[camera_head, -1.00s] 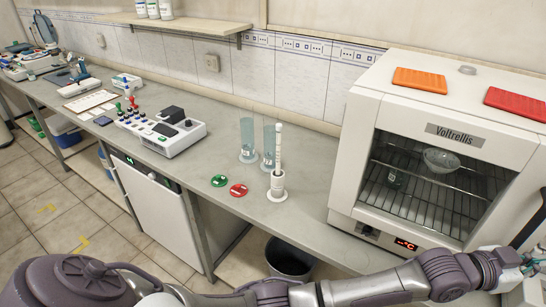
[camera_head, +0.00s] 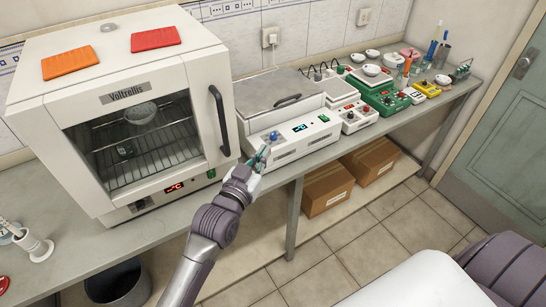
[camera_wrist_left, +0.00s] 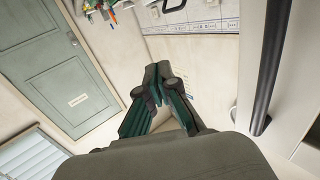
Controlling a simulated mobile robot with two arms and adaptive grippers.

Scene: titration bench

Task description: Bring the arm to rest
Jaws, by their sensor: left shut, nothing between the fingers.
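My left arm reaches up from the lower edge of the head view. Its gripper (camera_head: 263,154) is shut and empty, just in front of the white bath unit (camera_head: 310,135) with a grey lid. I cannot tell whether it touches the unit. In the left wrist view the two dark fingers (camera_wrist_left: 158,84) meet at their tips with nothing between them. My right gripper is out of view.
A white Voltrellis oven (camera_head: 190,60) stands left of the gripper, its dark door handle (camera_head: 220,120) close by. Small instruments (camera_head: 383,98) line the bench to the right. Cardboard boxes (camera_head: 327,190) sit below; the floor (camera_head: 345,250) there is clear.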

